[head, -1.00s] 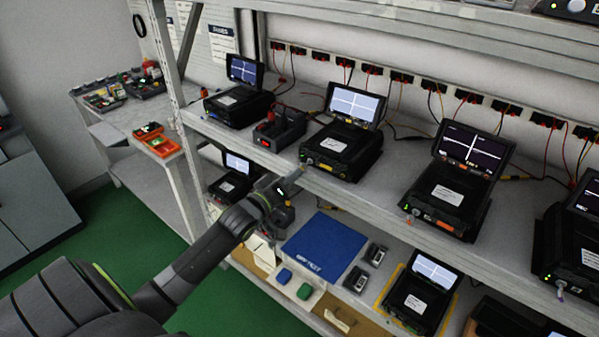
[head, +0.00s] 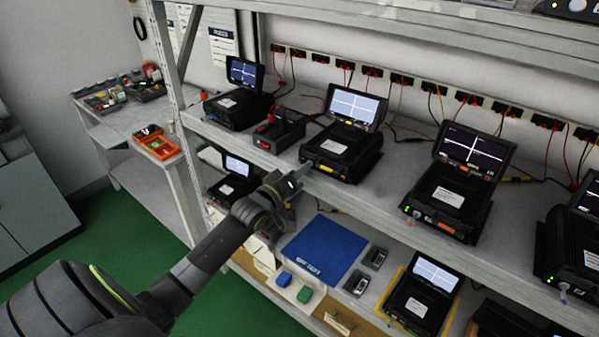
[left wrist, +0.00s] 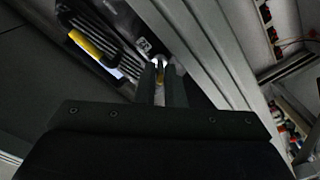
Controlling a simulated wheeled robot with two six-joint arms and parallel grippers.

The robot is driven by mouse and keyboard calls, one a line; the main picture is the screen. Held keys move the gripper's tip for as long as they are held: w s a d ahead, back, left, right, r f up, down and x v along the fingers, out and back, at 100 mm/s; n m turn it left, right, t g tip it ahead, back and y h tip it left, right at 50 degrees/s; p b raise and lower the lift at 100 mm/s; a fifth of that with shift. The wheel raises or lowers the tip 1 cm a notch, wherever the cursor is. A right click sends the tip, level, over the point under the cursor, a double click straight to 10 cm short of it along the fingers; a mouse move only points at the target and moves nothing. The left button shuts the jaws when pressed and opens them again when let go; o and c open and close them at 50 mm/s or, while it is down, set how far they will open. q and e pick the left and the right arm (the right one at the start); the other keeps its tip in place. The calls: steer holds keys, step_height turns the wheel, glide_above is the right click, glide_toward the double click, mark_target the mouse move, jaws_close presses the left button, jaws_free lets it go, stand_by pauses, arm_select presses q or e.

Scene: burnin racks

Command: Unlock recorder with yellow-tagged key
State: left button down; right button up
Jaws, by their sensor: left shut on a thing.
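The recorder (head: 340,152) with a yellow front label stands on the upper shelf with its screen raised. Its yellow strip (left wrist: 84,45) also shows in the left wrist view. My left gripper (head: 304,169) is at the shelf's front edge, just before the lower left of this recorder. In the left wrist view the fingers (left wrist: 161,80) are shut on a small yellowish thing (left wrist: 160,70), which looks like the yellow-tagged key. A bright spot lies at the fingertips. I cannot tell whether the key touches the recorder or sits in a lock. My right gripper is not in view.
Another recorder (head: 447,195) with an orange label stands to the right, and one (head: 238,104) to the left. A dark holder (head: 279,131) sits between. The lower shelf bears a blue mat (head: 325,247). Orange bins (head: 158,146) stand on a side table.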

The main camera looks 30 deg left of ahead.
arm_select(q)
steer(key=shift+f+m+b, duration=0.1)
steer(key=shift+m+b, duration=3.85)
steer(key=shift+m, duration=4.95)
steer(key=c, duration=1.9)
jaws_free()
steer(key=shift+s, duration=0.15)
